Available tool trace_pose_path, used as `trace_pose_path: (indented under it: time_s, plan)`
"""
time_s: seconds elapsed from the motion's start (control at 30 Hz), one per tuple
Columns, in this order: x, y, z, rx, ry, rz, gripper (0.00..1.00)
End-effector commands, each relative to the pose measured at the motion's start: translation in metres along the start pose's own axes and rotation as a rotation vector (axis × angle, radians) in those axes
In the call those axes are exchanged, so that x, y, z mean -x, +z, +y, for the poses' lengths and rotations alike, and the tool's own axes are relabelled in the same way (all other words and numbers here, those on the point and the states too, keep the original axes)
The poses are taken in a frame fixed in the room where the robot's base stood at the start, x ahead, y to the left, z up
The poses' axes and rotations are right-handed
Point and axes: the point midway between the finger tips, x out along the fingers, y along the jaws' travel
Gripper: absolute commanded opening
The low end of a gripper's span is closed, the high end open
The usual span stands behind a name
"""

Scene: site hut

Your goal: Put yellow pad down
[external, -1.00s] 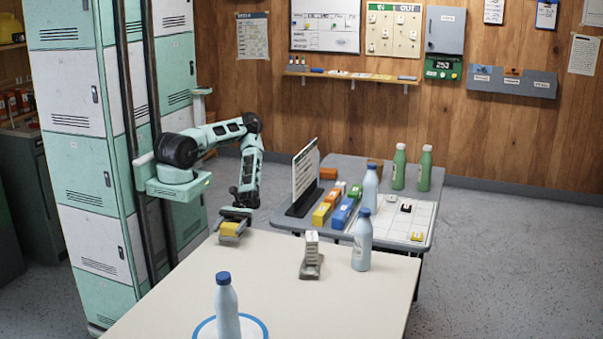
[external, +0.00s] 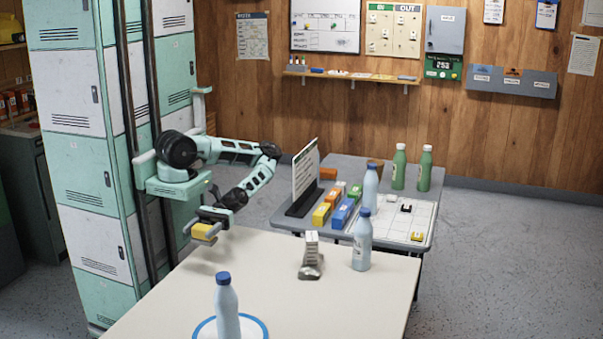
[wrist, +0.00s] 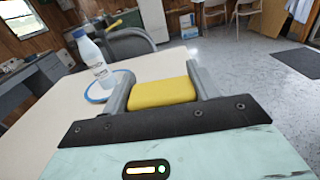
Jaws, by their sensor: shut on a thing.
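The yellow pad (wrist: 162,93) sits between the two fingers of my gripper (wrist: 158,88) in the wrist view, and the fingers are shut on it. In the external view my gripper (external: 206,232) holds the pad (external: 203,233) at the far left edge of the cream table (external: 290,255). The pad looks tilted and a little above the tabletop there. Whether any part of it touches the table cannot be told.
A blue-capped bottle (external: 227,310) stands on a blue-ringed disc (external: 262,329) at the table's front. A grey stand (external: 311,262) and another bottle (external: 362,245) stand on the right. A grey table (external: 345,172) behind carries blocks and bottles. The cream table's middle is clear.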

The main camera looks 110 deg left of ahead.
Motion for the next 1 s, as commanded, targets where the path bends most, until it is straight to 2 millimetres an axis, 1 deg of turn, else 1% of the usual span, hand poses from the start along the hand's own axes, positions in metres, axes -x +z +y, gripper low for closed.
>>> trace_pose_path:
  time_s: [0.03, 0.1, 0.17, 0.27, 0.37, 0.6, 0.83, 1.0]
  plan:
    - [-0.009, 0.003, -0.001, 0.004, 0.000, -0.010, 0.37]
    - [-0.017, 0.005, 0.000, 0.007, 0.006, -0.014, 0.37]
    - [-0.020, 0.005, 0.000, 0.011, 0.011, -0.015, 0.37]
    - [-0.023, -0.001, 0.001, 0.011, 0.014, -0.016, 0.37]
    - [-0.023, -0.014, 0.001, 0.011, 0.015, -0.015, 0.37]
    - [-0.023, -0.050, 0.001, 0.012, 0.014, -0.016, 0.37]
    - [-0.023, -0.067, 0.001, 0.011, 0.015, -0.016, 0.37]
    - [-0.023, -0.089, 0.001, 0.013, 0.017, -0.016, 0.37]
